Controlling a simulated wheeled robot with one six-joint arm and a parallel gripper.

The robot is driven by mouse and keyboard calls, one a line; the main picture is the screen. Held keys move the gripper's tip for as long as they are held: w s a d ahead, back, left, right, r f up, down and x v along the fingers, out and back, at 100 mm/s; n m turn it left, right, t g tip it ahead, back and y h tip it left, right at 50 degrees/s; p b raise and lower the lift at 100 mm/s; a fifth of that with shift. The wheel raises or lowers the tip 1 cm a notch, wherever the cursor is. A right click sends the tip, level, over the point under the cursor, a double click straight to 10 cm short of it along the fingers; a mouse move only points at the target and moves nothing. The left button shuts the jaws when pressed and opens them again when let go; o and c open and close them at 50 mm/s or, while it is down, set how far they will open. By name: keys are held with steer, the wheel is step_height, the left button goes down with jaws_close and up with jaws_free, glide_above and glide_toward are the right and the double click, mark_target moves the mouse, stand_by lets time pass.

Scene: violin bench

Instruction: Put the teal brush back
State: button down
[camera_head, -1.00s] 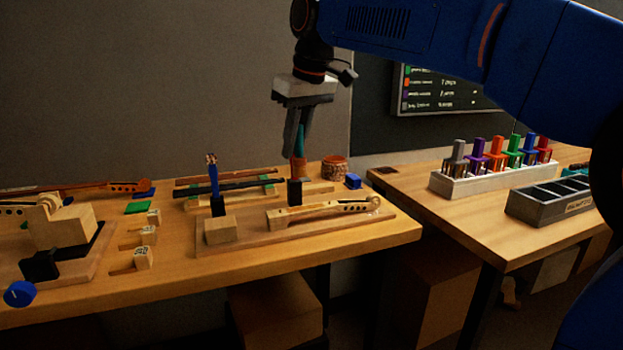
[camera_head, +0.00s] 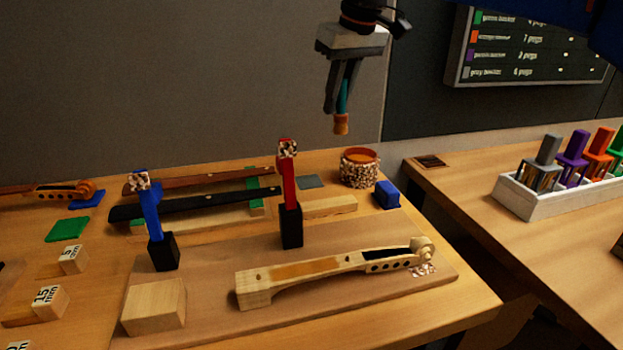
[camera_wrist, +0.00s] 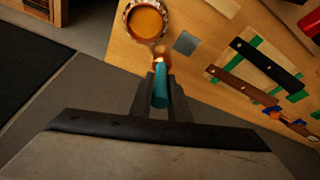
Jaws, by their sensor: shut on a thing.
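My gripper (camera_head: 342,100) is shut on the teal brush (camera_head: 343,92) and holds it upright in the air above the back of the bench. The brush's orange-brown end (camera_head: 341,124) points down. In the wrist view the teal handle (camera_wrist: 160,88) sits between the fingers, its lower end beside the rim of a round pot (camera_wrist: 129,25). In the head view this pot (camera_head: 360,173) has a speckled side and orange contents, and stands on the bench below and slightly right of the brush, clearly apart from it.
A red clamp (camera_head: 288,190) and a blue clamp (camera_head: 151,215) stand upright on the board with a violin neck (camera_head: 320,268). A blue block (camera_head: 387,195) lies right of the pot, a grey square (camera_head: 312,181) left of it.

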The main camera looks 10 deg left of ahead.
steer(key=s+a+f, duration=0.1)
steer(key=s+a, duration=0.2)
steer(key=a, duration=0.3)
steer(key=shift+n, duration=0.3)
steer(key=shift+w+a+f, duration=0.1)
steer(key=shift+f, duration=2.4)
steer(key=shift+w+a+f, duration=0.1)
steer(key=shift+f, duration=2.35)
steer(key=shift+f, duration=0.15)
steer(key=c, duration=1.7)
jaws_free()
steer(key=shift+o, duration=0.2)
steer(key=v, duration=1.2)
steer(key=shift+d, duration=0.15)
